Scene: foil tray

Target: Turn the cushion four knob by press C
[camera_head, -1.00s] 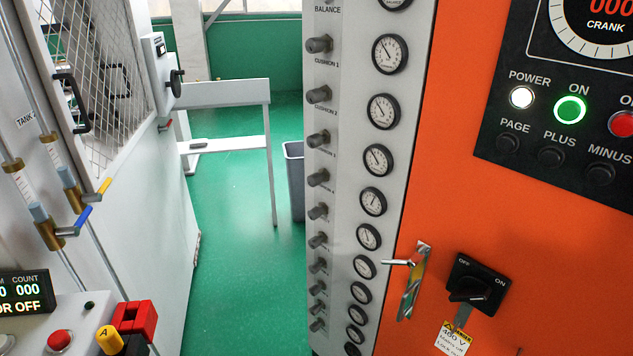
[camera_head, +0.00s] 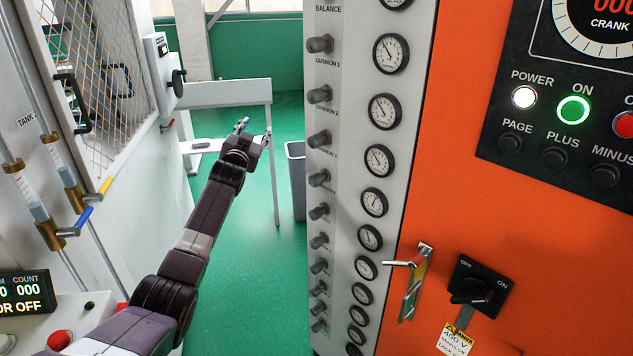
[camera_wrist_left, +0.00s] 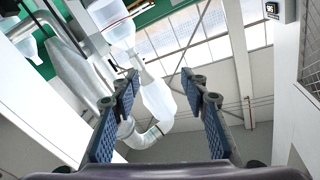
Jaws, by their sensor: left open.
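The press's grey panel (camera_head: 348,150) carries a column of dark grey knobs beside a column of round dials. A small label that seems to read CUSHION 4 sits just below the fourth full knob from the top, the cushion four knob (camera_head: 318,178); the lettering is small. My left gripper (camera_head: 256,131) is open and empty in the air to the left of the panel, apart from the knobs. In the left wrist view its two fingers (camera_wrist_left: 160,82) stand apart with nothing between them. My right gripper is not in view.
An orange cabinet (camera_head: 450,190) with a handle (camera_head: 407,265) and a black rotary switch (camera_head: 476,285) is right of the panel. A white barrier (camera_head: 225,92) and a grey bin (camera_head: 296,175) stand behind. Green floor (camera_head: 240,260) is clear between the machines.

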